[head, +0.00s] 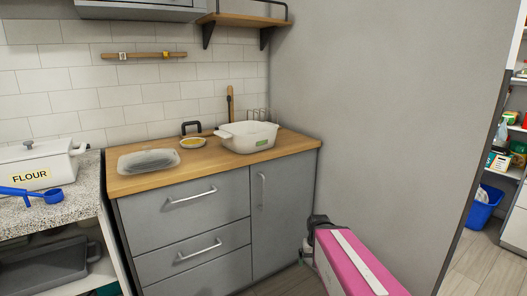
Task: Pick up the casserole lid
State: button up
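A flat, see-through lid-like piece (148,161) with rounded corners lies on the left part of the wooden worktop; it looks like the casserole lid. No gripper fingers show in the head view. Only a pink link of my arm with a dark end shows at the lower right, well below and to the right of the worktop.
The wooden worktop (218,167) is bare along its front. A small bowl (193,143) with something yellow and a dark-handled item (191,128) sit behind. A white FLOUR container (40,166) and blue scoop (35,195) stand on the speckled counter at left. Grey drawers (190,220) are below.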

aim_at(148, 160)
jog(key=u, duration=1.55)
